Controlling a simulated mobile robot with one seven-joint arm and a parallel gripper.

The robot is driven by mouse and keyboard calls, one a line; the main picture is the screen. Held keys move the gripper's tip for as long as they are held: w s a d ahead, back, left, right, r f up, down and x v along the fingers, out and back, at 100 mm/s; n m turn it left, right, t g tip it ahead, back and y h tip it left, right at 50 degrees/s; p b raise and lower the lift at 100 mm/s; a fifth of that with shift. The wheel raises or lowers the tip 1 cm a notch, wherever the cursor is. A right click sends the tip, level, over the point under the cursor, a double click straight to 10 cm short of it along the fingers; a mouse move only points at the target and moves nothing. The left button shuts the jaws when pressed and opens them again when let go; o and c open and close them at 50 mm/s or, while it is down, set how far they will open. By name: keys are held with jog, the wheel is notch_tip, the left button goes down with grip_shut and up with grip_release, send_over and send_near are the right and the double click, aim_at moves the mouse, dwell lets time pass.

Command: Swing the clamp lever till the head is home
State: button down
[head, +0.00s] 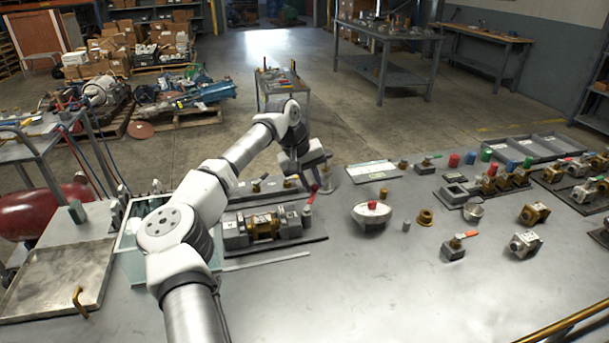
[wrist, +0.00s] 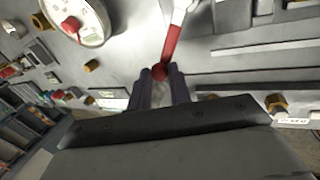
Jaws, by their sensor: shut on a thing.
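The clamp lever (wrist: 171,45) has a red grip ending in a red ball, and a pale metal upper part that runs out of the top of the wrist view. My gripper (wrist: 160,82) has its two dark fingers closed around the ball end. In the head view the red lever (head: 311,194) stands tilted just below my gripper (head: 318,172), at the right end of a dark base plate. A clamp fixture with grey blocks and a brass middle part (head: 264,228) lies in front of it. The clamp head and its contact are too small or hidden to tell.
A white round-faced gauge with a red cap (head: 372,215) sits right of the fixture. Loose brass and grey fittings (head: 525,243) stand farther right. A glass-sided box (head: 130,245) and a metal tray (head: 60,280) are at left. The front middle of the table is clear.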

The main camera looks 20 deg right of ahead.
aim_at(315, 187)
jog(key=m, duration=0.1)
jog(key=s+d+m+g+p, duration=0.1)
jog(key=shift+d+m, duration=0.3)
jog(key=shift+s+d+f+m+g+y, duration=0.1)
jog(key=shift+s+d+m+g+y, duration=0.2)
jog(key=shift+m, duration=0.45)
jog(key=shift+s+d+f+m+g, duration=0.1)
jog(key=shift+s+d+m, duration=0.25)
jog(key=shift+m, duration=0.4)
jog(key=shift+s, duration=0.1)
jog(key=c, duration=1.3)
grip_release()
jog(key=shift+a+r, duration=0.1)
jog(key=b+v, duration=0.1)
jog(key=v, duration=0.6)
jog(key=shift+r, duration=0.15)
